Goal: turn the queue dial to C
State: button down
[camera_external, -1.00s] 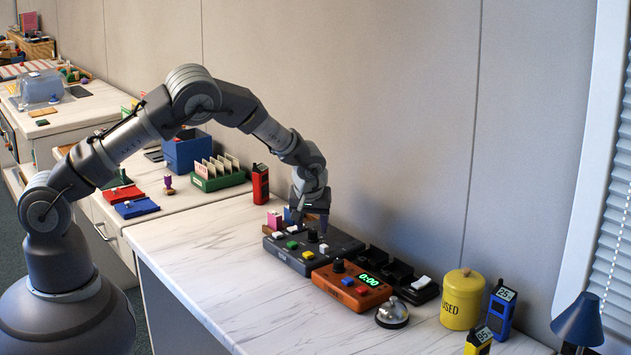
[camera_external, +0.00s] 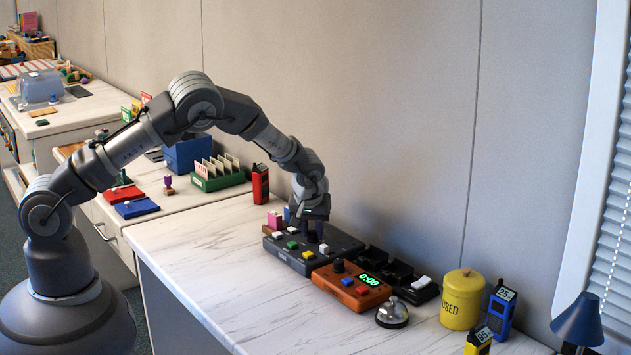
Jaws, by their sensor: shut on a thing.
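A dark grey control box (camera_external: 340,243) lies on the marble-topped counter, with several coloured buttons on its top and a black dial near its back middle. My gripper (camera_external: 313,236) points down over this box and is shut on the dial, which its fingers now largely hide. Any letters around the dial are too small or too covered to read, so I cannot tell where it points.
An orange timer box (camera_external: 352,286) reading 0:00, with its own black knob, sits just in front. A silver bell (camera_external: 392,313), black switch trays (camera_external: 402,272) and a yellow canister (camera_external: 461,299) stand to the right. The counter's front left (camera_external: 215,270) is clear.

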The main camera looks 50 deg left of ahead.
jog(key=m, duration=0.2)
jog(key=m+h+p, duration=0.1)
jog(key=m, duration=0.1)
jog(key=shift+s+a+t+h, duration=0.1)
jog(key=shift+a+t+h, duration=0.05)
jog(key=shift+t+h, duration=0.15)
jog(key=m+p, duration=0.1)
jog(key=m, duration=0.1)
jog(key=m+h+p, duration=0.1)
jog(key=m, duration=0.1)
jog(key=shift+a+r+m+h, duration=0.1)
jog(key=shift+m+h, duration=0.2)
jog(key=m+h+p, duration=0.1)
jog(key=m, duration=0.1)
jog(key=m+h+p, duration=0.1)
jog(key=m, duration=0.2)
jog(key=shift+a, duration=0.15)
jog(key=shift+m+h+p, duration=0.55)
jog(key=shift+m+h, duration=0.05)
jog(key=shift+m, duration=1.2)
jog(key=shift+g, duration=0.4)
jog(key=c, duration=0.9)
grip_release()
